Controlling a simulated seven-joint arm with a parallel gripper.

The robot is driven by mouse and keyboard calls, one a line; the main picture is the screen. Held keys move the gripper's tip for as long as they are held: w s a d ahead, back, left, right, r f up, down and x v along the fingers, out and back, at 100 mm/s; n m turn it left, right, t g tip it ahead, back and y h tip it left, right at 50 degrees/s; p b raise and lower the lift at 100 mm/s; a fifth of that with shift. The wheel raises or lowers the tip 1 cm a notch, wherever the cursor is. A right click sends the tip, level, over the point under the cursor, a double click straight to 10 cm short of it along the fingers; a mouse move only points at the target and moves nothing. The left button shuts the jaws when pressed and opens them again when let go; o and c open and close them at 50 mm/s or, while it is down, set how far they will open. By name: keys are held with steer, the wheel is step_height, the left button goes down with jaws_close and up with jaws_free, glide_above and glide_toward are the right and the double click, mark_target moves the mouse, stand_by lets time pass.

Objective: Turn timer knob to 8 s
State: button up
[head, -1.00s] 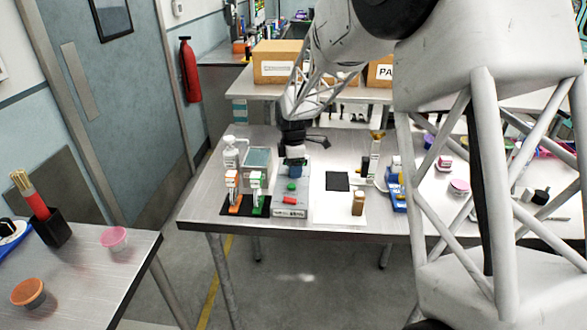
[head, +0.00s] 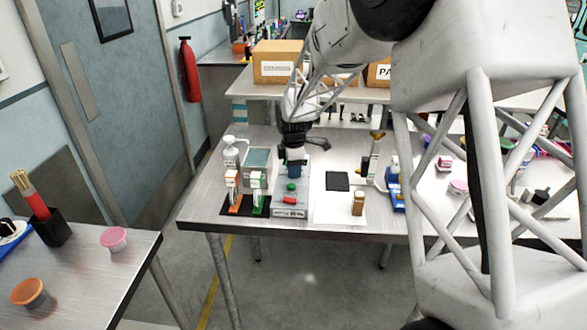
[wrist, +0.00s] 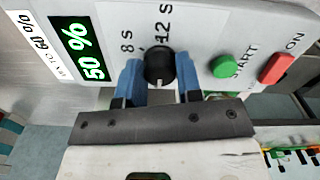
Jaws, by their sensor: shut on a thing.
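The timer knob (wrist: 158,63) is a small round black dial on the grey device panel (wrist: 205,30). The labels "8 s" and "12 s" are printed beside it; 12 s lies nearly straight above the knob in the wrist view, 8 s to its upper left. Where the knob's pointer sits is hard to read. My gripper (wrist: 160,80) has its two blue fingers shut on the knob, one on each side. In the head view my gripper (head: 294,171) reaches down to the back of the device (head: 290,212) and hides the knob.
A green START button (wrist: 224,66) and a red ON switch (wrist: 277,68) sit right of the knob. A display (wrist: 82,45) reads 50 %. Orange and green stands (head: 245,195) are close left of the device; a white sheet with a dark square (head: 337,181) lies right.

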steer(key=m, duration=1.1)
steer(key=shift+m, duration=0.4)
steer(key=m, duration=0.6)
steer(key=shift+a, duration=0.1)
steer(key=m, duration=0.5)
steer(key=shift+m, duration=0.4)
steer(key=o, duration=0.9)
steer(key=shift+o, duration=0.2)
